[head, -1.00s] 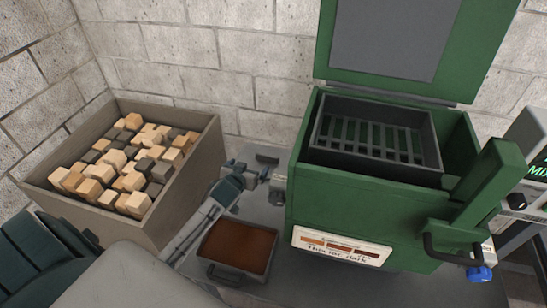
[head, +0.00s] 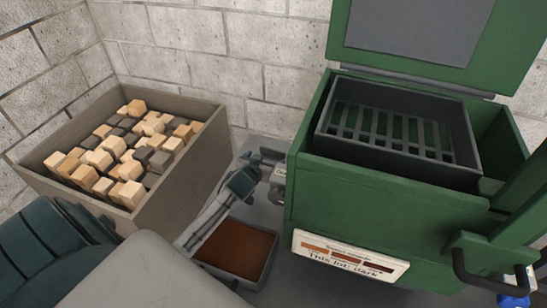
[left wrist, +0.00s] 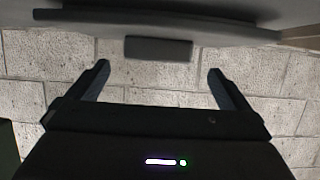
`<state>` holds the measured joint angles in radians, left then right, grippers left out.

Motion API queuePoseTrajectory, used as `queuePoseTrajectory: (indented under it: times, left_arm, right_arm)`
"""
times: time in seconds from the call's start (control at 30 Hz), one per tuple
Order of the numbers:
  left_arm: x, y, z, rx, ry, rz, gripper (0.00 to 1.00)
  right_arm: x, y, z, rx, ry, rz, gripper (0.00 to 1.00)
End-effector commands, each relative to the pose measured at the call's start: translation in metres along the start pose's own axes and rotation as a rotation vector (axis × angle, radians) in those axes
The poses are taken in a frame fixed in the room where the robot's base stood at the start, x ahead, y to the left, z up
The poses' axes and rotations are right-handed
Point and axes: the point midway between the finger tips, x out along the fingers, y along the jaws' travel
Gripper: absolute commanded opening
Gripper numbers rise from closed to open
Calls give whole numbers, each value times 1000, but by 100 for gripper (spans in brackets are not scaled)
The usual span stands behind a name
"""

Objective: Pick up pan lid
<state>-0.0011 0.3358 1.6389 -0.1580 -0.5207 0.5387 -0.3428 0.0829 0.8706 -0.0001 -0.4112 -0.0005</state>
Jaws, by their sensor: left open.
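A grey lidlike piece with a dark block-shaped handle (left wrist: 158,48) shows at the top of the left wrist view. I take it for the pan lid, but cannot see its whole outline. The handle appears between the open fingers of my left gripper (left wrist: 158,68), apart from both. In the head view my left gripper (head: 272,173) is over the grey bench, close to the green furnace's left side, and largely hides what is there. A pan (head: 264,272) with brown contents stands uncovered in front of it, under my left forearm. My right gripper is out of view.
The green furnace (head: 370,220) stands at right with its cover (head: 500,45) raised and a dark slotted basket (head: 470,140) inside. A wooden bin (head: 185,180) of several blocks stands at left. A block wall (head: 240,50) closes off the back.

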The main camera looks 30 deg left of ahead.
Motion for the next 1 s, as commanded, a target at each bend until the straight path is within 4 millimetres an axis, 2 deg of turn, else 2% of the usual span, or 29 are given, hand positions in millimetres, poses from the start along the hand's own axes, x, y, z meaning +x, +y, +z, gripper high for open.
queuePoseTrajectory:
  times: [0.13, 0.3, 0.43, 0.77, 0.93, 0.97, 1.0]
  left_arm:
    - [14, 1, -5, -1, 0, -1, 100]
    - [38, 3, -12, -2, -1, 0, 100]
    - [52, 3, -10, -2, -1, 0, 100]
    - [59, 3, -9, 1, -1, 1, 100]
    - [59, 3, -9, 1, -1, 1, 69]
    - [59, 3, -9, 1, -1, 1, 64]
    - [59, 3, -10, 1, 0, 1, 64]
  right_arm:
    - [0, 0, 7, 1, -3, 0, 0]
    - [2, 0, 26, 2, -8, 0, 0]
    - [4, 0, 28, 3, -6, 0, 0]
    - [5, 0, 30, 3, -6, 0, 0]
    - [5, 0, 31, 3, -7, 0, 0]
    - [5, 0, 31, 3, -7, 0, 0]
    - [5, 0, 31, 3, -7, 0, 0]
